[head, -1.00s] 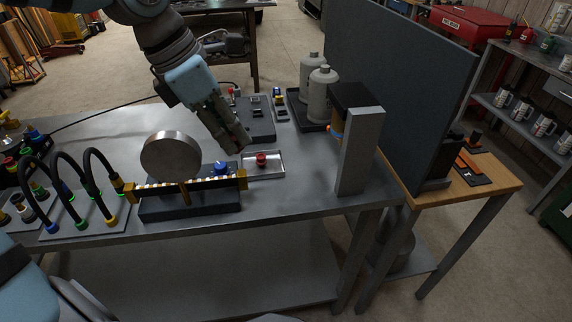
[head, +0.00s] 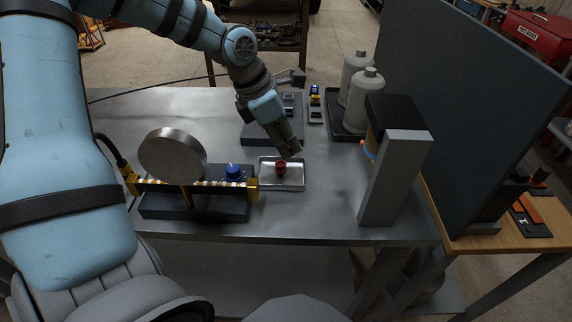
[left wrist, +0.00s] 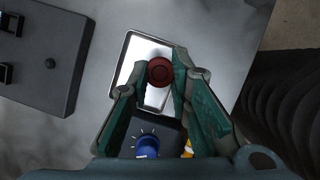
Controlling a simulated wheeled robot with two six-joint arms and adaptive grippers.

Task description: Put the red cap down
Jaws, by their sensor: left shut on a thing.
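The red cap (head: 281,168) is over the small silver tray (head: 296,184) on the metal bench. In the left wrist view the red cap (left wrist: 160,71) sits between my fingertips, with the tray (left wrist: 133,50) beneath it. My left gripper (head: 289,153) reaches down from above and is shut on the red cap; its fingers also show in the left wrist view (left wrist: 161,80). I cannot tell whether the cap touches the tray floor. My right gripper is not in view.
A fixture with a blue knob (head: 234,171) and a round metal disc (head: 172,155) stands left of the tray. A grey post (head: 398,175) stands at the right, with grey bottles (head: 364,100) behind it. Bare bench lies between tray and post.

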